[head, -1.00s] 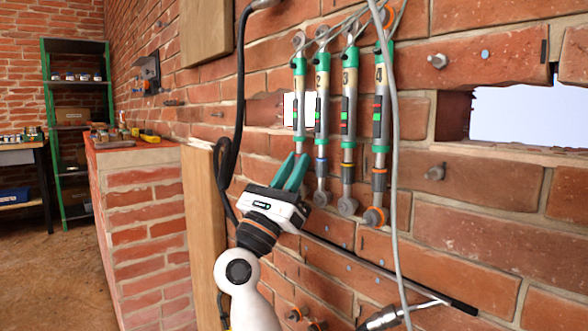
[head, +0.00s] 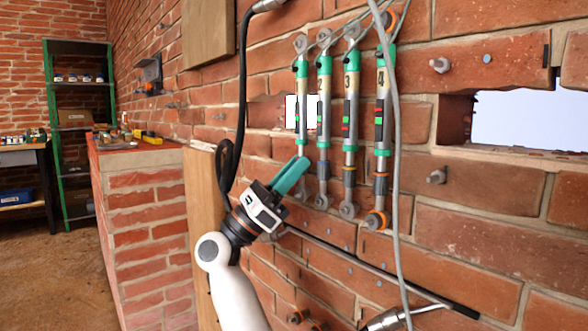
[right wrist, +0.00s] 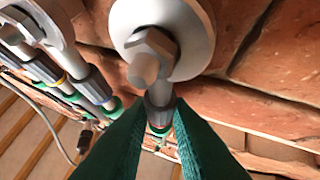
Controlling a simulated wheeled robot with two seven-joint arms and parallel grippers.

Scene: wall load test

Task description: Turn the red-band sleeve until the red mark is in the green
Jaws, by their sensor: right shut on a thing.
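Four numbered rods hang side by side on the brick wall, each with a dark window showing coloured marks. My right gripper (head: 302,163) comes from below left, its green fingers at the lower part of the leftmost rod (head: 302,82). In the right wrist view its fingers (right wrist: 154,110) are shut on a dark grey sleeve (right wrist: 160,112) below a large round end with a bolt (right wrist: 150,52). I cannot make out a red band; the fingers cover much of this sleeve. The leftmost rod's marks are too small to read. My left gripper is not in view.
Rods 2 (head: 323,88), 3 (head: 351,85) and 4 (head: 386,90) hang close on the right. A grey cable (head: 397,200) runs down past rod 4. A black cable (head: 240,90) hangs left of my gripper. A dark bar (head: 400,275) slants across the wall below.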

